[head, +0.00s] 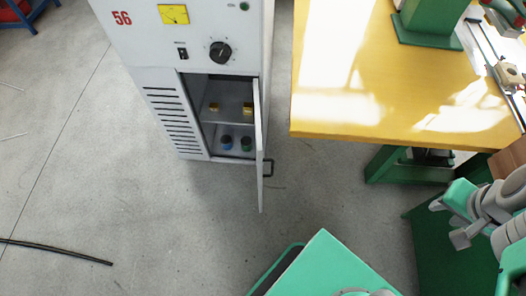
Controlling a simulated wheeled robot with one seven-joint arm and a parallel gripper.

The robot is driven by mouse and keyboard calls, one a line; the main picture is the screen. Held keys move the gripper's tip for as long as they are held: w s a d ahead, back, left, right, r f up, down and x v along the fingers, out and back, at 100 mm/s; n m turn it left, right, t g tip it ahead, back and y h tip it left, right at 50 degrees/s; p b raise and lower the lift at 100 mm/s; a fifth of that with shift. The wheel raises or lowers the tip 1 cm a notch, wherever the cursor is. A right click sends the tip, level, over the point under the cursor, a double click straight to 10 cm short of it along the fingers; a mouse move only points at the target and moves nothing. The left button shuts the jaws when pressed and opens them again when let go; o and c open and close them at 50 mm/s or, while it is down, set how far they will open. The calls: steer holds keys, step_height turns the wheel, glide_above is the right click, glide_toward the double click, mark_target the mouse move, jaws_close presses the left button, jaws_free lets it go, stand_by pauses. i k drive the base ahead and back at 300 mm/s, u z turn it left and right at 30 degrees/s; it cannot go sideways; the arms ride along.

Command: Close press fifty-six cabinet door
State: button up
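The cabinet (166,113) is pale grey and bears the red number 56, a yellow meter and a black knob. Its door (259,150) stands open, swung out toward me and seen nearly edge-on, hinged at the opening's right side. A dark handle (268,168) shows on the door's right face. Inside are a shelf with two small yellow-brown items and, below, a blue and a green item. My gripper (451,222) is at the right edge of the view, well right of the door and touching nothing I can see. Its finger gap is not clear.
A yellow-topped table (345,117) with green legs stands right of the cabinet. Machine parts sit on its far right. Grey floor (110,200) is free at left and before the cabinet. A black cable (60,249) lies at lower left. My green base shows at the bottom.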

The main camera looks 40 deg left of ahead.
mark_target(256, 92)
steer(key=i, duration=0.95)
steer(key=u, duration=2.85)
steer(key=i, duration=0.5)
steer(key=z, duration=0.05)
steer(key=k, duration=0.5)
steer(key=u, duration=2.3)
steer(key=i, duration=1.25)
steer(key=z, duration=2.7)
